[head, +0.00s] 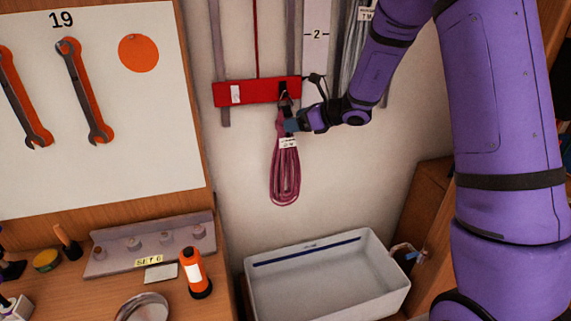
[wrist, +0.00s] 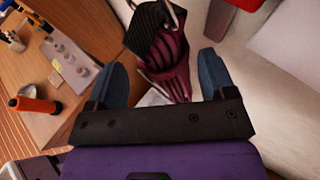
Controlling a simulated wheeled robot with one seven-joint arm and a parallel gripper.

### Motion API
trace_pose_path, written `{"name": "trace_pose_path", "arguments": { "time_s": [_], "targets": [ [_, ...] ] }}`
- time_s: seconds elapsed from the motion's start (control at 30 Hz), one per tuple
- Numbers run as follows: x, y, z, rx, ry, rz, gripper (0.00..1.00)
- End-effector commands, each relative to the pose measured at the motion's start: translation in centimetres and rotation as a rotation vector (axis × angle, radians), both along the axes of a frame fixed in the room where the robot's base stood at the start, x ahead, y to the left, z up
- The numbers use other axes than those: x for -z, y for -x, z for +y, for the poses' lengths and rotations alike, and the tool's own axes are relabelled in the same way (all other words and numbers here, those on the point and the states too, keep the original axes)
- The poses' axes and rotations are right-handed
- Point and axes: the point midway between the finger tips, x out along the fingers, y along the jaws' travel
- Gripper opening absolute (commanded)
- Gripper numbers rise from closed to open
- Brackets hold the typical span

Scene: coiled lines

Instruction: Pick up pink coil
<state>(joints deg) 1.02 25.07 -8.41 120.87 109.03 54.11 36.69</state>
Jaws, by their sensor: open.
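The pink coil (head: 285,177) hangs in a long loop from a hook on the red rail (head: 257,92) on the wall, with a white label near its top. My gripper (head: 292,124) is at the upper part of the coil. In the wrist view my gripper (wrist: 166,85) is open, with one blue finger on each side of the coil. The pink strands (wrist: 172,72) run between the fingers, and a black band (wrist: 153,30) wraps the coil's top. No finger is seen closed on it.
A grey-white bin (head: 325,287) stands below and right of the coil. A grey coil (head: 349,52) hangs on the wall to the right, behind my arm. A bench at left holds an orange flashlight (head: 194,273) and a grey socket rack (head: 150,245). The wall below the coil is clear.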

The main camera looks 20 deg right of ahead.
Motion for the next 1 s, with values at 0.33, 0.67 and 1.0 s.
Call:
{"name": "trace_pose_path", "arguments": {
  "time_s": [0.33,0.67,1.0],
  "targets": [
    [1.9,-2.9,2.7,-0.002,0.000,0.000,0.77],
    [1.9,-3.0,2.7,-0.001,0.000,0.000,0.54],
    [1.9,-3.0,2.7,-0.002,0.000,-0.002,0.00]
  ]
}}
